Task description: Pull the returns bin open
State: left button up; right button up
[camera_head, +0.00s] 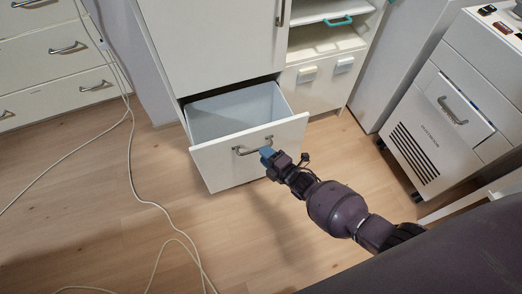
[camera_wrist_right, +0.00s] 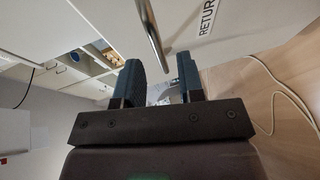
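The returns bin (camera_head: 215,165) is a white drawer low in the white cabinet, standing well out from it, with its pale grey inside showing empty. Its grey bar handle (camera_head: 252,146) is on the front panel. In the right wrist view the handle (camera_wrist_right: 152,35) and the panel (camera_wrist_right: 230,25), lettered "RETUR", show close ahead. My right gripper (camera_head: 268,154) is at the right end of the handle. In the wrist view its fingers (camera_wrist_right: 160,82) are apart, with the handle's end just ahead of the gap; I cannot tell whether they touch it. My left gripper is not in view.
A white drawer unit (camera_head: 440,110) with a vent grille stands at the right. Another drawer cabinet (camera_head: 55,60) is at the far left. White cables (camera_head: 133,150) run over the wooden floor (camera_head: 100,200) left of the bin.

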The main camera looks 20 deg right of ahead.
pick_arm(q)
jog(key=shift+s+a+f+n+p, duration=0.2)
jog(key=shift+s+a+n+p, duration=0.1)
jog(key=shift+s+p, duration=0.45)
pick_arm(e)
jog(key=v, duration=0.6)
jog(key=shift+s+d, duration=0.2)
jog(key=shift+s, duration=0.1)
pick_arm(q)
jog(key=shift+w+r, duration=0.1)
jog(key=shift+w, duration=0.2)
pick_arm(e)
jog(key=shift+r, duration=0.2)
